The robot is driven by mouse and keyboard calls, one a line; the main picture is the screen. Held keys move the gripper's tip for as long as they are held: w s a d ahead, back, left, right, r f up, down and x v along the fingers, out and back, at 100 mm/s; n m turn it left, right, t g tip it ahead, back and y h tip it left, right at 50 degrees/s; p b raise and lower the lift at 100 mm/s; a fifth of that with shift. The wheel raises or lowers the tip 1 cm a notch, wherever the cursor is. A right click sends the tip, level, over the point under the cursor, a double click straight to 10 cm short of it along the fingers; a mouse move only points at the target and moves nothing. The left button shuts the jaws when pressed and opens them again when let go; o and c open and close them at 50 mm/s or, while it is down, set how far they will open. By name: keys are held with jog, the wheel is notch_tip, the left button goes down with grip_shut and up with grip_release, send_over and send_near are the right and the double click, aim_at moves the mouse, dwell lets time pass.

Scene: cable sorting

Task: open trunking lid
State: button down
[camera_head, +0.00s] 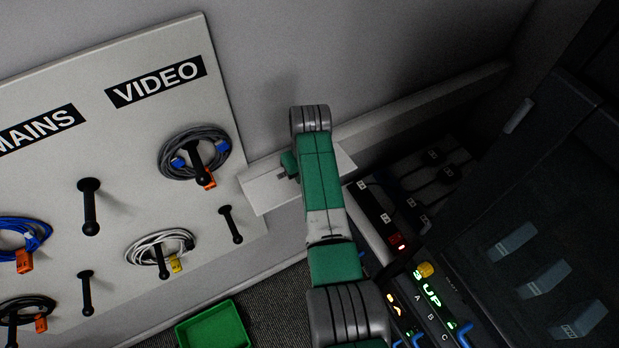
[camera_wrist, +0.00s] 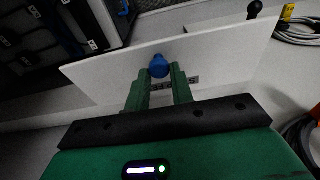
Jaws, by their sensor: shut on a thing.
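The trunking lid (camera_head: 262,192) is a flat white panel in line with the grey trunking (camera_head: 420,102) along the wall, just right of the pegboard. My arm crosses in front of it and hides part of it. In the wrist view the lid (camera_wrist: 215,65) spans the picture, tilted, with a blue knob (camera_wrist: 159,66) on its face. The green fingers of my gripper (camera_wrist: 161,77) are shut on this knob, one on each side. In the head view my gripper (camera_head: 288,164) is at the lid, and the knob is hidden. I cannot tell whether the lid is clear of the trunking.
A white pegboard (camera_head: 120,75) on the left carries coiled cables on black pegs (camera_head: 88,206). A green tray (camera_head: 212,327) lies at the bottom. Dark power strips (camera_head: 385,210) and a lit panel (camera_head: 432,290) stand close to the right of my arm.

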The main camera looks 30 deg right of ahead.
jog(key=shift+w+a+r, duration=0.1)
jog(key=shift+w+r, duration=0.5)
jog(key=shift+w, duration=0.2)
jog(key=c, duration=1.2)
grip_release()
jog(key=shift+c, duration=0.2)
notch_tip(320, 180, up, 8)
jog(key=shift+s, duration=0.45)
jog(key=shift+f, duration=0.15)
